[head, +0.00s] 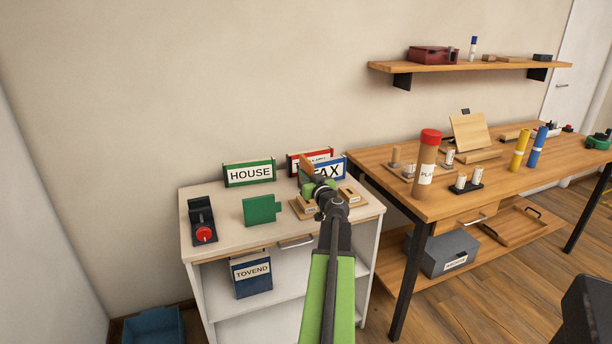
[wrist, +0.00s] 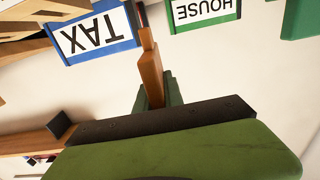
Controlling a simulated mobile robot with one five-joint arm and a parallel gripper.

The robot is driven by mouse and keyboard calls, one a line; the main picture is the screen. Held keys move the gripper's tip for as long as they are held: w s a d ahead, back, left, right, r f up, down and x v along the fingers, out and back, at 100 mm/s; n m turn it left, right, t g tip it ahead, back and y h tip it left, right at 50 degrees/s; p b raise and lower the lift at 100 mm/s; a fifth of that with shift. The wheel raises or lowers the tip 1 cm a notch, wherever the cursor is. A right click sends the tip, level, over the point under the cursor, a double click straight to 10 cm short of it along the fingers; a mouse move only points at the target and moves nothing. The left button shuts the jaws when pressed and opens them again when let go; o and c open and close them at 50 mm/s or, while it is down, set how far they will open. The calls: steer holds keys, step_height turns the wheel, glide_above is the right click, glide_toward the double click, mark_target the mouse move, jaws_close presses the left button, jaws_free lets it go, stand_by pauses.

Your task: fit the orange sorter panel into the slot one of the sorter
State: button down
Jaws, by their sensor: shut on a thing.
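My gripper (head: 311,184) is shut on the orange sorter panel (head: 306,168), above the right part of the white cabinet top. In the wrist view the orange panel (wrist: 151,68) sits between the green fingers (wrist: 158,95). The wooden sorter (head: 303,209) lies on the cabinet top under my gripper, with small labels on its front. My wrist and arm hide its middle, and I cannot make out the slots or whether the panel touches it.
A green panel (head: 259,209) stands left of the sorter, and a black holder with a red knob (head: 203,233) is farther left. HOUSE (head: 249,173) and TAX (head: 329,171) signs stand behind. A wooden workbench (head: 446,205) is at right.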

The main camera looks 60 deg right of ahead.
steer(key=shift+f+b, duration=0.8)
steer(key=shift+f, duration=0.5)
steer(key=shift+f+b, duration=1.65)
steer(key=shift+b, duration=0.05)
steer(key=c, duration=1.4)
jaws_free()
steer(key=shift+o, duration=0.2)
